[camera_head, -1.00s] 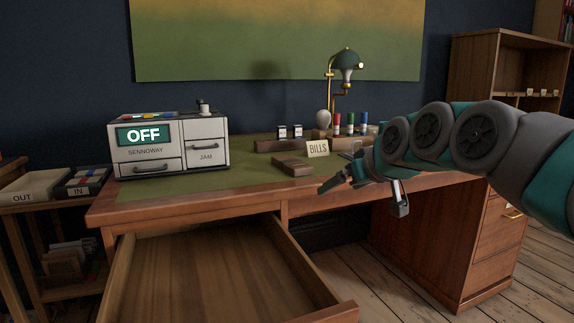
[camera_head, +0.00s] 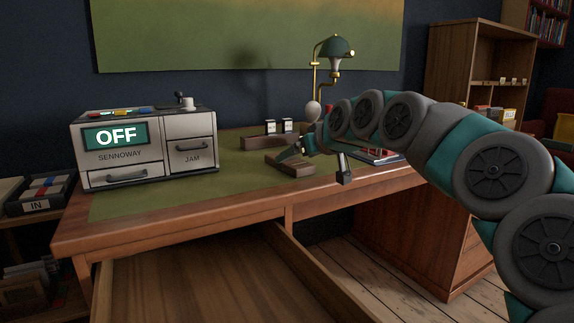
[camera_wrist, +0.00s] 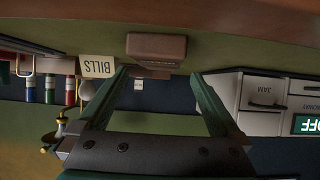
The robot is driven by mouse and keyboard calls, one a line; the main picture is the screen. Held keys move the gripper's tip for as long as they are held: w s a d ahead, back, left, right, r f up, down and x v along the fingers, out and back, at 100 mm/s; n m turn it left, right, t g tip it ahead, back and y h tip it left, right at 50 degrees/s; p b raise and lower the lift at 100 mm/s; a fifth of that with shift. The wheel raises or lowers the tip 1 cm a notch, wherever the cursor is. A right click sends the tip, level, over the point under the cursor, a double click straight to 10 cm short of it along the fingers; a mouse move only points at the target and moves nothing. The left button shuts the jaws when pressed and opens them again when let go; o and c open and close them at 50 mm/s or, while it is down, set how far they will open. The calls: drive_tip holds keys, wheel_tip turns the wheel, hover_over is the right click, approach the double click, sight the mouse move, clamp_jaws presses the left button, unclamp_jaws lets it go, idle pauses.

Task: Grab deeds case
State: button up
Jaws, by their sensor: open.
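No object that I can read as the deeds case shows in either view. My gripper (camera_head: 284,155) is open and empty over the desk, with its two fingers apart in the wrist view (camera_wrist: 161,76). A brown wooden block (camera_head: 289,168) lies on the green desktop close to the fingertips. It also shows in the wrist view (camera_wrist: 156,46), beyond the fingertips and near the gap between them. My arm hides part of the desk's right side.
A white machine reading OFF (camera_head: 145,148) stands on the desk's left, near a second wooden block (camera_head: 262,143). A brass lamp (camera_head: 335,47) stands behind. A BILLS card (camera_wrist: 97,67) shows upside down. An open drawer (camera_head: 185,290) juts out in front; its visible floor is bare.

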sight(290, 160)
drive_tip(key=x, duration=0.4)
drive_tip(key=shift+w+a+f, duration=0.15)
drive_tip(key=shift+w+f, duration=0.1)
drive_tip(key=c, duration=1.4)
drive_tip(key=shift+c, duration=0.2)
drive_tip(key=shift+r, duration=0.1)
